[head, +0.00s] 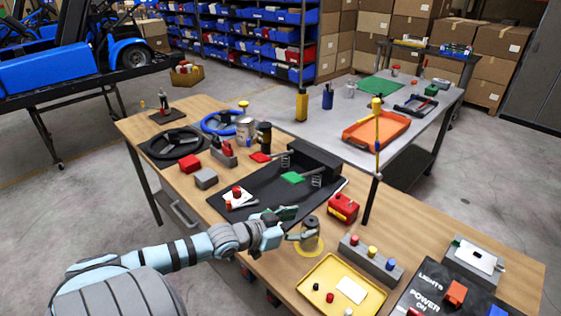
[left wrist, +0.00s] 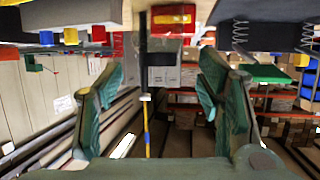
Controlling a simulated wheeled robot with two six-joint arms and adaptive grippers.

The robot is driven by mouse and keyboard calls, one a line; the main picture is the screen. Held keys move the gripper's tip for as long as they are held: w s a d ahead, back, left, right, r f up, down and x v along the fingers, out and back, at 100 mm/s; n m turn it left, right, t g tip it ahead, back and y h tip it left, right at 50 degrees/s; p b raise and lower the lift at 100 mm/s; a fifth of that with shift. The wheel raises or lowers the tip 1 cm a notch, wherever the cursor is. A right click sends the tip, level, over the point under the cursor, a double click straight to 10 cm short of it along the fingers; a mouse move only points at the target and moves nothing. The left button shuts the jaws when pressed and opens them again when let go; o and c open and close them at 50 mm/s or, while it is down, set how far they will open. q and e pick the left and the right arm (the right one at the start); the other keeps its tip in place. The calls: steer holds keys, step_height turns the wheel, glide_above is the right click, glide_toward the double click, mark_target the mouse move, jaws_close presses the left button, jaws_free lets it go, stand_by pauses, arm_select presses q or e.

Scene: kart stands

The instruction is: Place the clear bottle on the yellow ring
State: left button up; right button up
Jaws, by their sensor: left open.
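The ring is not clear in the left wrist view. My right gripper is not in view.
A yellow tray (head: 325,297) lies in front, and a grey block with coloured knobs (head: 372,259) is to the right. A black mat with springs (head: 262,196) lies behind my left gripper.

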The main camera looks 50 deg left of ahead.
arm_select(q)
steer(key=p+v, duration=0.5)
steer(key=v, duration=0.2)
steer(key=shift+s+r, duration=0.25)
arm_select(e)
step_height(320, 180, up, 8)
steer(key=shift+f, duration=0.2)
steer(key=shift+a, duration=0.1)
